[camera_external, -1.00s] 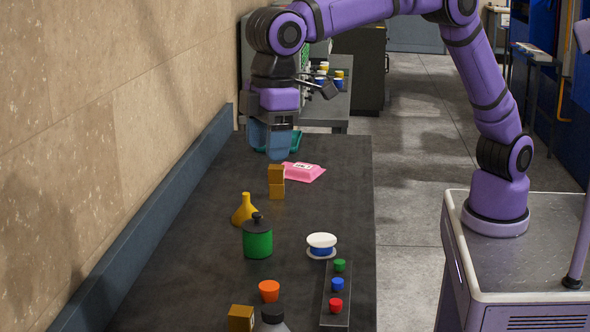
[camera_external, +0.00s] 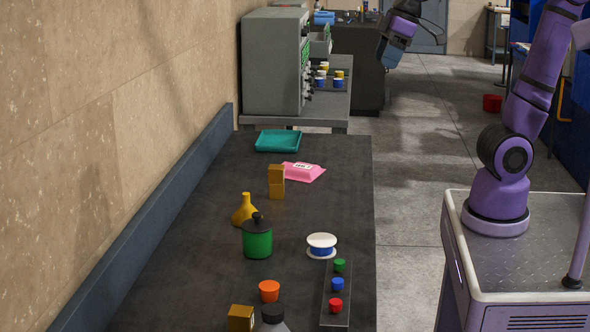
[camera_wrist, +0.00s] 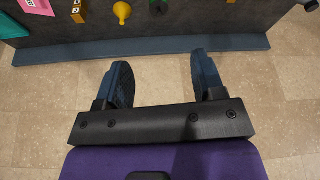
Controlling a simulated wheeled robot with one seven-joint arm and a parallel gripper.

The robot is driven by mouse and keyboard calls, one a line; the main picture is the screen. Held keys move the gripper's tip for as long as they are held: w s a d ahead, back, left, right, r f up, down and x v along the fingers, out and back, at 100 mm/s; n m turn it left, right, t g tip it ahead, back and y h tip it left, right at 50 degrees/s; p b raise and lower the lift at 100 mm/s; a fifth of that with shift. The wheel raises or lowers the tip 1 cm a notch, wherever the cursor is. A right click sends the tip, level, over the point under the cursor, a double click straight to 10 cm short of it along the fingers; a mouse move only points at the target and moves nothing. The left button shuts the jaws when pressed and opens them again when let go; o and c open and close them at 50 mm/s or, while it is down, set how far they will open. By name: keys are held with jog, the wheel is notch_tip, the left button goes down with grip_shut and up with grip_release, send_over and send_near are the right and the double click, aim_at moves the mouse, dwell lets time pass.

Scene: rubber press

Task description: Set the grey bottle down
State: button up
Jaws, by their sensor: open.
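The grey bottle (camera_external: 272,325) stands at the near end of the dark table in the external view. Its black cap and grey shoulder show, and the frame's bottom edge cuts off the rest. My gripper (camera_external: 388,52) is far from it, raised at the back right beyond the table's far end. In the wrist view my gripper (camera_wrist: 160,62) has its two blue fingers spread wide apart with nothing between them.
The dark table (camera_external: 205,265) also holds a green canister (camera_external: 257,240), yellow funnel (camera_external: 244,211), white-and-blue spool (camera_external: 321,246), orange cup (camera_external: 269,290), stacked orange blocks (camera_external: 276,182), pink packet (camera_external: 303,172) and teal tray (camera_external: 278,141). A wall runs along its left.

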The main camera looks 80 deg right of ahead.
jog(key=s+d+f+m, duration=0.1)
jog(key=s+d+f, duration=0.2)
jog(key=s, duration=0.3)
jog(key=s+d+f+m+t, duration=0.1)
jog(key=s+d+f, duration=0.2)
jog(key=s, duration=0.3)
jog(key=shift+d+f+h, duration=0.2)
jog(key=shift+f+h, duration=0.2)
jog(key=shift+f, duration=0.1)
